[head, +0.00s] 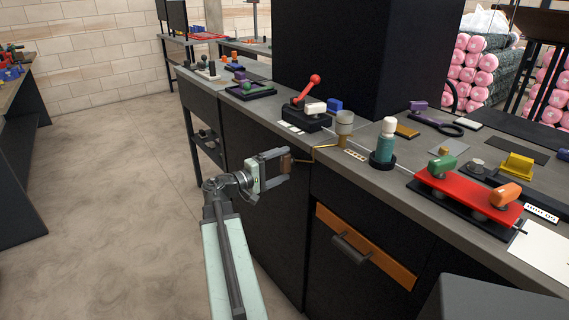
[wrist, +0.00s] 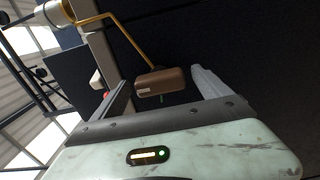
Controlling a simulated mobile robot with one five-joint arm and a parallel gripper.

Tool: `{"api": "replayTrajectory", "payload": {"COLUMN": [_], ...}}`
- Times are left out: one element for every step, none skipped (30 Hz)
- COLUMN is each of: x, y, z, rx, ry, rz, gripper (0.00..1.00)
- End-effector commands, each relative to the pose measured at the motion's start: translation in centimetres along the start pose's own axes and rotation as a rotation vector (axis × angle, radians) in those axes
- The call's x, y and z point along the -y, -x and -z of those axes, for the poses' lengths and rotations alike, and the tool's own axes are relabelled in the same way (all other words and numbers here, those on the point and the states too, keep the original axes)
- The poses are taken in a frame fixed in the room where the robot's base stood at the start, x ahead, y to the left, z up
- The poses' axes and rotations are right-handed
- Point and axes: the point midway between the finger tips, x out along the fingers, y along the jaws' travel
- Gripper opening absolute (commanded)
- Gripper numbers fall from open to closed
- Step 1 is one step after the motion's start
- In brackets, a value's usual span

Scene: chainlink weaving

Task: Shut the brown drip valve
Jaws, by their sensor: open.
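The brown drip valve handle (head: 286,162) is a small block at the front edge of the bench. A thin brass pipe (head: 321,147) links it to a grey-tan cup (head: 344,124) on the bench top. My gripper (head: 278,168) is open in front of the bench, with its fingers pointing at the handle. In the wrist view the brown handle (wrist: 160,82) shows between the two fingers, near their tips. A gap shows on each side of it, and I see no contact. A small green mark (wrist: 163,98) shows just below the handle.
Below is a drawer with an orange front (head: 385,262). The floor (head: 110,210) at left is clear.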

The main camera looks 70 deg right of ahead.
Motion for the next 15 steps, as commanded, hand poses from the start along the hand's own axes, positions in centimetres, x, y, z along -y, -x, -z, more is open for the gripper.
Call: {"api": "replayTrajectory", "payload": {"x": [0.0,0.0,0.0,0.0,0.0,0.0,0.0,0.0,0.0,0.0,0.0,0.0,0.0,0.0,0.0], "y": [0.5,0.9,1.6,2.3,2.9,3.8,4.4,4.9,5.6,6.1,6.5,6.9,7.1,7.3,7.5], "z": [0.0,0.0,-0.1,-0.1,-0.1,-0.1,-0.1,-0.2,-0.2,-0.1,-0.2,-0.2,-0.2,-0.2,-0.2], "rx": [-0.002,-0.002,-0.002,-0.004,-0.003,-0.003,-0.004,-0.002,-0.002,-0.002,-0.001,0.000,0.000,0.000,0.000], "ry": [0.000,0.000,0.000,0.000,0.000,0.000,0.000,0.000,0.000,0.000,0.000,-0.001,-0.001,-0.001,-0.001], "rz": [0.000,0.000,0.000,0.000,0.000,0.000,0.000,0.000,0.001,0.001,0.001,0.001,0.001,0.001,0.001], "gripper": [0.87,0.87,0.87,0.87,0.87,0.87,0.87,0.87,0.87,0.87,0.87,0.87,0.87,0.87,0.87]}}
